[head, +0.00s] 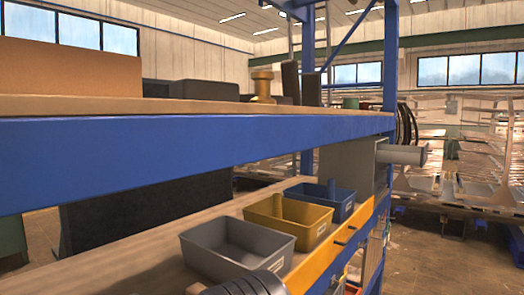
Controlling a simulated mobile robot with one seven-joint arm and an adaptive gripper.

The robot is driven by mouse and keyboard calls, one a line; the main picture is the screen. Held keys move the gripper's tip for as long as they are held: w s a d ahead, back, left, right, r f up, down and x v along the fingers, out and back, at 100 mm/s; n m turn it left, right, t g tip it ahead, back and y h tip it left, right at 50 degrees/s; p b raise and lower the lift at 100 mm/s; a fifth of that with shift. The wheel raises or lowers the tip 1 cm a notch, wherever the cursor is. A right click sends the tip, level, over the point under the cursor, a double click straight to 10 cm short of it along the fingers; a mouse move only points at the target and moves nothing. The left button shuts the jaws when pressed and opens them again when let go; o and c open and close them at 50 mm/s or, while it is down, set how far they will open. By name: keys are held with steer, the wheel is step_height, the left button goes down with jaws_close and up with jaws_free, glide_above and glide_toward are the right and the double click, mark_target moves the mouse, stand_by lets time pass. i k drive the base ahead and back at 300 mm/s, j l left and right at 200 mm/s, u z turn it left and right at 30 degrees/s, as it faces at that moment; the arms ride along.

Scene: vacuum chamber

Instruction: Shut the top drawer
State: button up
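A long yellow-orange front panel (335,246) with small dark handles runs along the front edge of the lower shelf, at the lower right. It looks like a drawer front. From this angle I cannot tell how far it stands out, and no drawer inside shows. A dark rounded, ribbed part (252,284) shows at the bottom edge, below the grey bin; it may be part of my arm. No gripper fingers show, so I cannot see what my gripper holds or where it is relative to the panel.
A grey bin (226,238), a yellow bin (288,222) and a blue bin (334,197) stand on the lower shelf. A blue beam (190,150) crosses above them. A grey cylinder (402,155) sticks out by the blue post (390,60). Floor at the right looks open.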

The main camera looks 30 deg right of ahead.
mark_target(386, 153)
steer(key=l+z, duration=0.15)
steer(key=z, duration=0.2)
steer(key=l+z, duration=0.2)
steer(key=z, duration=0.15)
steer(key=l+z, duration=0.15)
steer(key=z, duration=0.2)
steer(key=i+l+z, duration=0.15)
steer(key=l+z, duration=0.2)
steer(key=i+l+z, duration=0.3)
steer(key=k, duration=0.1)
